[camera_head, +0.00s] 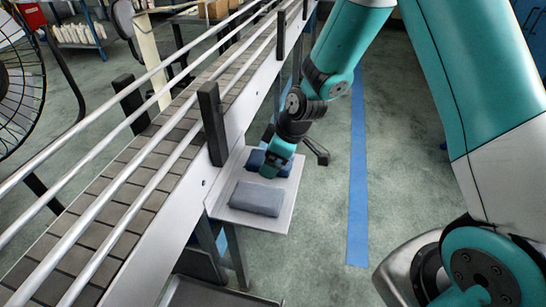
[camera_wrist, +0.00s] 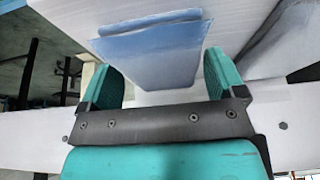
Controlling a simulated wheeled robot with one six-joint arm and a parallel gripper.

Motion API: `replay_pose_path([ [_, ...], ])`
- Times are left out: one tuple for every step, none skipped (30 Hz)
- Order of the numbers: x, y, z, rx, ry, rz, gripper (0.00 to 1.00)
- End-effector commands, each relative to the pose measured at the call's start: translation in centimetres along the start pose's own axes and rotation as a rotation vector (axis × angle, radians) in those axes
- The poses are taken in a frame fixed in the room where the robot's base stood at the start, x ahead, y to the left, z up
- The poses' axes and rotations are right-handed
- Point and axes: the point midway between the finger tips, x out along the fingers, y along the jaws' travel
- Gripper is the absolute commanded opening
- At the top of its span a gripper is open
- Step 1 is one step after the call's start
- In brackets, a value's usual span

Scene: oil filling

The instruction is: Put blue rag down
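A folded blue rag (camera_head: 256,159) lies at the back of a small light grey side tray (camera_head: 281,219). In the wrist view the blue rag (camera_wrist: 155,55) lies flat just ahead of and between my fingertips. My gripper (camera_head: 273,165) is low over the tray at this rag and partly covers it in the head view. In the wrist view the teal fingers of my gripper (camera_wrist: 163,78) are wide apart. I cannot tell whether either finger touches the rag. A second, greyer-blue folded rag (camera_head: 257,198) lies at the tray's front, and its edge shows at right in the wrist view (camera_wrist: 282,38).
The conveyor (camera_head: 135,190) with metal rails and black posts (camera_head: 212,122) runs along the tray's left side, close to my gripper. Open green floor with a blue stripe (camera_head: 357,190) lies right of the tray. A large fan (camera_head: 20,85) stands at far left.

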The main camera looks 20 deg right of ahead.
Motion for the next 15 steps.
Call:
replay_pose_path([
  [0.0, -0.1, 0.0, 0.000, -0.001, -0.003, 0.97],
  [0.0, -0.1, 0.0, 0.000, -0.001, -0.003, 0.97],
  [0.0, -0.1, 0.0, 0.000, -0.001, -0.003, 0.97],
  [0.0, -0.1, 0.0, 0.000, -0.001, -0.003, 0.97],
  [0.0, -0.1, 0.0, 0.000, -0.001, -0.003, 0.97],
  [0.0, -0.1, 0.0, 0.000, -0.001, -0.003, 0.97],
  [0.0, -0.1, 0.0, 0.000, -0.001, -0.003, 0.97],
  [0.0, -0.1, 0.0, 0.000, -0.001, -0.003, 0.97],
  [-0.2, -0.1, -0.1, 0.000, -0.001, -0.003, 0.97],
  [-0.4, -0.1, -0.1, 0.000, -0.001, -0.003, 0.97],
  [-0.6, -0.1, -0.2, 0.000, 0.000, -0.002, 0.97],
  [-1.0, 0.0, -0.2, 0.000, 0.001, -0.001, 0.97],
  [-1.4, 0.0, -0.2, 0.000, 0.001, -0.001, 0.97],
  [-1.9, 0.0, -0.2, 0.000, 0.001, 0.000, 0.97],
  [-2.7, 0.0, -0.2, 0.001, 0.002, 0.001, 0.97],
])
